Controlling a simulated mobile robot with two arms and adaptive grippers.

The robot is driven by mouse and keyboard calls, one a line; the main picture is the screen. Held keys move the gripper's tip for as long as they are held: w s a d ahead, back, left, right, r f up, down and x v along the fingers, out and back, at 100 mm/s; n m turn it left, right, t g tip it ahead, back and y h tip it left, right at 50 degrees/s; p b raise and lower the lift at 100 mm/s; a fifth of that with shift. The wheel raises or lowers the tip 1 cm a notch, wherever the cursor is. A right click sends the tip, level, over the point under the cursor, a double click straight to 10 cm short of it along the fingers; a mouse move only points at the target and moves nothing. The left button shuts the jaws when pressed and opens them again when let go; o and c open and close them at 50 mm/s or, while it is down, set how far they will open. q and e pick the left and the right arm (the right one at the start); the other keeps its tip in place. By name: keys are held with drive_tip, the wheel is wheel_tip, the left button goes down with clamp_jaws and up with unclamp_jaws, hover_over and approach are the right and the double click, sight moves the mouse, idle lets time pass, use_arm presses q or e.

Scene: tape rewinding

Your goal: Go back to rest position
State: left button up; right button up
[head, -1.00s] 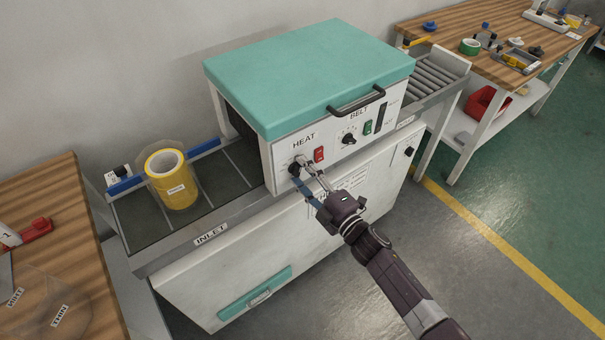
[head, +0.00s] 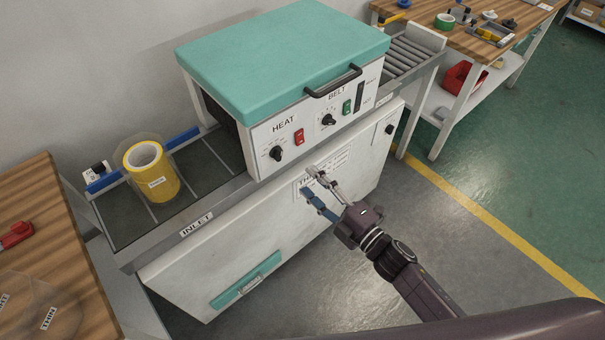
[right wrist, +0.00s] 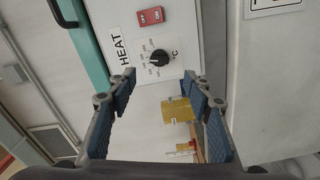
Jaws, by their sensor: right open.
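My right gripper (head: 321,191) is open and empty in front of the white machine front, below the control panel. The HEAT knob (head: 276,153) is on the panel, up and left of the fingers and apart from them. In the right wrist view the HEAT knob (right wrist: 159,57) shows beyond the two open fingers (right wrist: 162,105), with nothing between the pads. The machine (head: 285,60) has a teal hood and a BELT knob (head: 328,120). A yellow tape roll (head: 158,184) stands upright on the inlet belt. My left gripper is not in view.
A wooden table (head: 30,200) with a red tool (head: 16,236) and clear discs labelled THIN stands at the left. Another wooden bench (head: 470,38) with tools and a red bin (head: 462,78) below is at the upper right. Open floor (head: 480,220) lies to the right.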

drive_tip(key=shift+s+d, duration=0.2)
drive_tip(key=shift+s, duration=0.1)
idle(0.4)
drive_tip(key=s+d+f+m+g+h, duration=0.2)
drive_tip(key=s+d+f+m+h, duration=0.15)
drive_tip(key=f, duration=0.65)
drive_tip(key=s+d+f+m+g+h, duration=0.15)
drive_tip(key=s+d+f+m, duration=0.3)
drive_tip(key=f, duration=0.55)
drive_tip(key=s+d+f+m+g+h, duration=0.1)
drive_tip(key=s+d+f+m+h, duration=0.3)
drive_tip(key=f, duration=0.7)
drive_tip(key=s+d+f+m+g, duration=0.1)
drive_tip(key=s+f, duration=0.4)
drive_tip(key=s, duration=0.5)
drive_tip(key=s+d+f+m+g+h, duration=0.1)
drive_tip(key=s+f+m+g, duration=0.3)
drive_tip(key=s, duration=0.7)
drive_tip(key=s+d+f+m+g, duration=0.2)
drive_tip(key=s+f+g, duration=0.2)
drive_tip(key=s+f, duration=0.3)
drive_tip(key=s, duration=0.3)
drive_tip(key=shift+s+d+f+m+h, duration=0.15)
drive_tip(key=shift+s+f+m+h, duration=0.15)
drive_tip(key=shift+s+m, duration=0.1)
drive_tip(key=shift+w+r, duration=0.1)
